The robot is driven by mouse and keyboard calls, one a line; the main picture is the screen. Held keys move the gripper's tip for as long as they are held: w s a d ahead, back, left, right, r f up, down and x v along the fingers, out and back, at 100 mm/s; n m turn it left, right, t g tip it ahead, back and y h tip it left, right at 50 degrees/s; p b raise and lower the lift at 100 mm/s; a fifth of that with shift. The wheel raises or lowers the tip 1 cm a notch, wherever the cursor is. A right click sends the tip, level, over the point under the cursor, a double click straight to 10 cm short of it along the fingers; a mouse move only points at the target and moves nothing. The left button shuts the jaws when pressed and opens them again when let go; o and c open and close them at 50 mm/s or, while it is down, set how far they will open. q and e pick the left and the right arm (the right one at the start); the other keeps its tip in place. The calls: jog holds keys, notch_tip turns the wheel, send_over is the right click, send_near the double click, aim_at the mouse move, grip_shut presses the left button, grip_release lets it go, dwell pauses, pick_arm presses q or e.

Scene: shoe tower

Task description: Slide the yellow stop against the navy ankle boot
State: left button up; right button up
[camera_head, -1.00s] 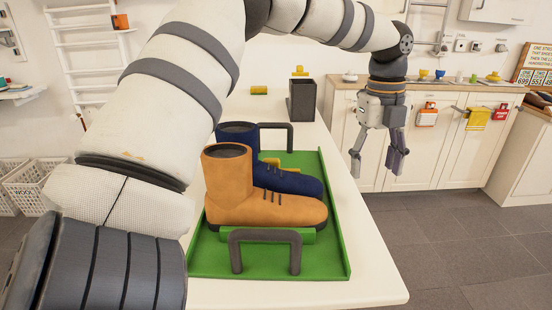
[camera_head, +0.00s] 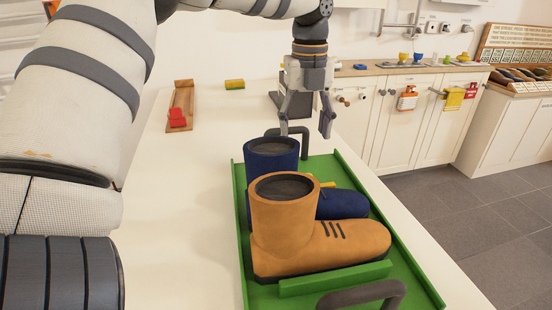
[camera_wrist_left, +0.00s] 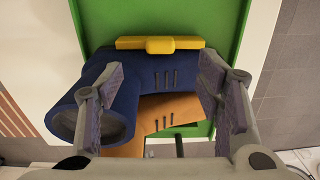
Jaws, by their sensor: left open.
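The navy ankle boot (camera_head: 272,158) stands in the green tray (camera_head: 238,205), partly hidden behind an orange boot (camera_head: 290,230). The yellow stop (camera_wrist_left: 160,43) lies along the navy boot's far side in the left wrist view, very close to it; I cannot tell whether they touch. In the head view only a small yellow bit (camera_head: 327,184) shows behind the orange boot. My left gripper (camera_head: 305,130) is open and empty, pointing down above the tray's far end. In the left wrist view its fingers straddle the navy boot (camera_wrist_left: 118,85) from above. My right gripper is out of view.
Dark handles rise at the tray's far end (camera_head: 290,133) and near end (camera_head: 365,293). A green bar (camera_head: 335,278) lies before the orange boot. A wooden tray with a red item (camera_head: 177,117) and a yellow-green sponge (camera_head: 234,84) lie farther back.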

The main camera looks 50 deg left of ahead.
pick_arm(q)
notch_tip(320, 180, down, 12)
jog(key=shift+d+b, duration=0.1)
jog(key=shift+b, duration=0.2)
jog(key=shift+c, duration=0.2)
grip_shut()
jog(key=shift+w+a+r, duration=0.15)
jog(key=shift+w+a, duration=0.1)
jog(key=shift+a, duration=0.15)
jog(key=shift+o, duration=0.2)
grip_release()
